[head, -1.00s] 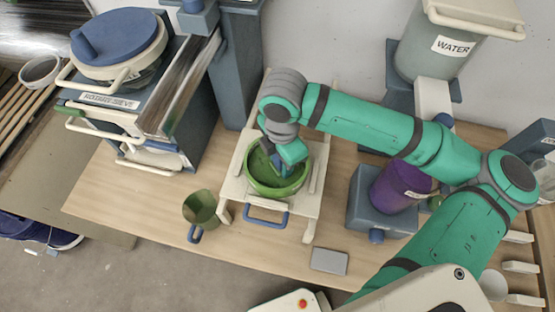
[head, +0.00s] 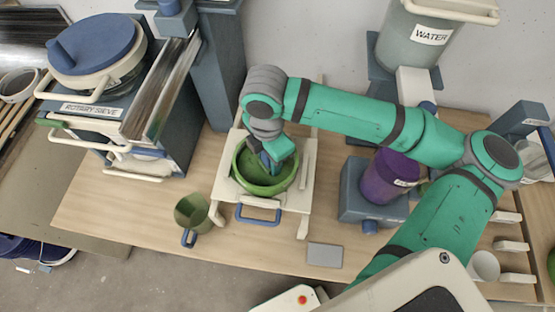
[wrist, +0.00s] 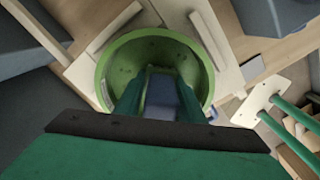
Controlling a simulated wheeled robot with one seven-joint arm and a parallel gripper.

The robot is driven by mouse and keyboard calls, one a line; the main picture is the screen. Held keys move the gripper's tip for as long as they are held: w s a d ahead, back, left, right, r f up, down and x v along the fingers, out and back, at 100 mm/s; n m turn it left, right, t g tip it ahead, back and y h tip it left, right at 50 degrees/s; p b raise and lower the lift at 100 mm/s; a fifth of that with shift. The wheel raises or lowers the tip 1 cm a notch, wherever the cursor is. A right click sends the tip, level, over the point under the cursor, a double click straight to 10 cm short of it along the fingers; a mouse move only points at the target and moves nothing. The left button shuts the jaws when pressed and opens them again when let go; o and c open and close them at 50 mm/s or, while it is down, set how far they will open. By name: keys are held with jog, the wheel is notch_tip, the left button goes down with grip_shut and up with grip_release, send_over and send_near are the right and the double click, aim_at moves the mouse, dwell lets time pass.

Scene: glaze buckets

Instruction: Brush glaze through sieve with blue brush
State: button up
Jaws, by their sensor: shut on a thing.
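The round green sieve bowl (head: 240,180) sits on a cream stand (head: 305,180) with a blue handle at its front; its rim and speckled inside show in the wrist view (wrist: 125,62). My gripper (head: 277,158) points down into the bowl. In the wrist view my gripper (wrist: 160,95) is shut on the blue brush (wrist: 163,98), which shows between the two green fingers. The brush's lower end is hidden, so I cannot tell whether it touches the mesh.
A green jug (head: 192,212) stands left of the stand. A purple bucket (head: 388,178) leans in a blue-grey holder to the right. The rotary sieve (head: 95,90) is at the left, the water bucket (head: 415,45) at the back right. A grey slab (head: 325,255) lies near the front edge.

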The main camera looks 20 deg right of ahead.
aim_at(253, 169)
jog(key=shift+w+a, duration=0.65)
jog(key=shift+a, duration=0.3)
jog(key=shift+w+a, duration=0.65)
jog(key=shift+a, duration=0.3)
jog(key=shift+d, duration=0.1)
jog(key=shift+s+d+f, duration=0.1)
jog(key=shift+s+d, duration=0.3)
jog(key=shift+d, duration=0.4)
jog(key=shift+s+d, duration=0.4)
jog(key=shift+d, duration=0.35)
jog(key=shift+s+d, duration=0.55)
jog(key=shift+d, duration=0.2)
jog(key=shift+s+d, duration=0.55)
jog(key=shift+d, duration=0.15)
jog(key=shift+a, duration=0.1)
jog(key=shift+w+a, duration=0.45)
jog(key=shift+a, duration=0.65)
jog(key=shift+w+a, duration=0.45)
jog(key=shift+a, duration=0.7)
jog(key=shift+w+a, duration=0.45)
jog(key=shift+a, duration=0.65)
